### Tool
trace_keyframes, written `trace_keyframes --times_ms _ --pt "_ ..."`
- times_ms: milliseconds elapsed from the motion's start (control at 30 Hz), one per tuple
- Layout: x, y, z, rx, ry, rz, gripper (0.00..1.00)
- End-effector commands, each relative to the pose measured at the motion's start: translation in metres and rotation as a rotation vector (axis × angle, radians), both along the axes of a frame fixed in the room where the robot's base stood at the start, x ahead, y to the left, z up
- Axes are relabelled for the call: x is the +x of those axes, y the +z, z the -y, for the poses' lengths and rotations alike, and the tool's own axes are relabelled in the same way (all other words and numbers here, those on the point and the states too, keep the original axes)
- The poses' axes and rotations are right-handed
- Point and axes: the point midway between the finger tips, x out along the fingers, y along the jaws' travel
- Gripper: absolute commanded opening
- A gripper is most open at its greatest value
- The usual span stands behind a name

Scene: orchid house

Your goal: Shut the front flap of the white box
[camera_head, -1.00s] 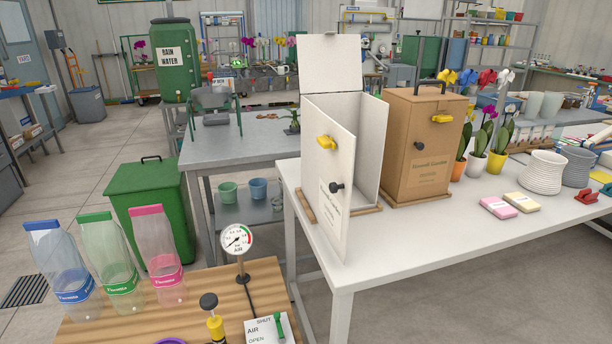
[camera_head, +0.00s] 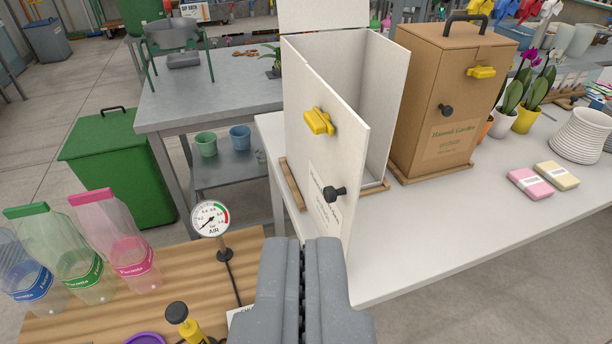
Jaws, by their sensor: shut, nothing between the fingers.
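The white box (camera_head: 377,95) stands on the white table with its lid (camera_head: 322,15) up at the back. Its front flap (camera_head: 319,149) is swung wide open toward the left and front, so the inside of the box shows. The flap carries a yellow latch (camera_head: 319,122), a dark round knob (camera_head: 335,193) and printed lettering. My gripper (camera_head: 307,245) shows at the bottom centre, shut and empty. In the picture its tips lie just below the flap's lower part; I cannot tell whether they touch it.
A closed brown box (camera_head: 443,100) stands close to the right of the white box. A gauge (camera_head: 210,219), several bottles (camera_head: 122,245) and a yellow-and-black plunger (camera_head: 184,322) stand on the wooden top at left. The white table's front (camera_head: 440,225) is clear.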

Motion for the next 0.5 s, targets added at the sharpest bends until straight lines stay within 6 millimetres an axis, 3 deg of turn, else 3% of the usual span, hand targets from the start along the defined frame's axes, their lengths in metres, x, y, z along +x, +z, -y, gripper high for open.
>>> trace_keyframes --times_ms 267,367,500 --pt "0.002 0.001 0.0 -0.001 -0.001 -0.006 0.0" --pt "0.013 0.001 -0.003 -0.009 -0.003 -0.035 0.0" --pt "0.044 -0.003 -0.009 -0.037 -0.014 -0.127 0.0"
